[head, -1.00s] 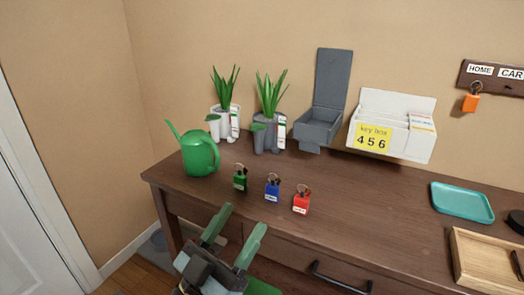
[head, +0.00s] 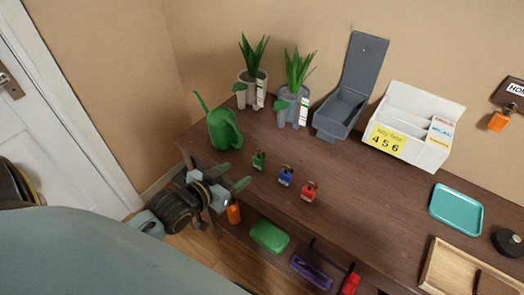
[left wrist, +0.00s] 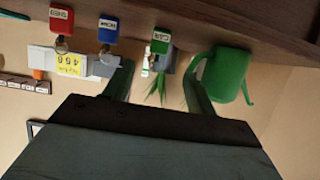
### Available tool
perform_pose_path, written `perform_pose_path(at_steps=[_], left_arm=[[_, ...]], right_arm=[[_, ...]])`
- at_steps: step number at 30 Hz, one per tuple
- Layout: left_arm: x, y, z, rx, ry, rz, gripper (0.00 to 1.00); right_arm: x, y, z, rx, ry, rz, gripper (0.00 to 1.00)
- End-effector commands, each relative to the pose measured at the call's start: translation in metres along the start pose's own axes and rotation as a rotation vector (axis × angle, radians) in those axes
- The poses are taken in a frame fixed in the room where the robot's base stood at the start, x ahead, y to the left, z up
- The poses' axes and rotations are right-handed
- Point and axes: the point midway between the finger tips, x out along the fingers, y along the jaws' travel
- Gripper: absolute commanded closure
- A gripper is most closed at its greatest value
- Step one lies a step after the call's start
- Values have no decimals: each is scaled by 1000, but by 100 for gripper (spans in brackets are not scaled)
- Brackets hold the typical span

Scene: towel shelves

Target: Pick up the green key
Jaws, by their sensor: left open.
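The green key (head: 259,160) is a small green tag block with a dark ring. It stands near the front left edge of the wooden desk, left of the blue key (head: 286,176) and the red key (head: 309,191). My left gripper (head: 234,176) is open and empty at the desk's front edge, just short of the green key. In the left wrist view, which is upside down, the green key (left wrist: 160,41) shows between the two finger lines, apart from both fingers. My right gripper is not in view.
A green watering can (head: 223,130) stands behind and left of the green key. Potted plants, a grey open box (head: 340,115) and a white key box (head: 415,125) stand at the back. A teal tray (head: 456,209) lies right. Lower shelf items sit below.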

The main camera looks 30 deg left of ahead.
Motion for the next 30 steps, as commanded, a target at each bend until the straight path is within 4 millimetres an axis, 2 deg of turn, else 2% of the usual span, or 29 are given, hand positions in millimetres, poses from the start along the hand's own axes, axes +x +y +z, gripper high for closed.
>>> perform_pose_path(at_steps=[12, 20, 27, 30], left_arm=[[68, 0, 2, -1, -1, -1, 44], [86, 0, 2, -1, -1, 0, 44], [122, 2, 5, -1, 0, -1, 44], [130, 2, 5, -1, -1, 0, 44]], right_arm=[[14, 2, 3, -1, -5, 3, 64], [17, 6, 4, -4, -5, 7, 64], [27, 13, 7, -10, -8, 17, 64], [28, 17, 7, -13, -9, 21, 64]])
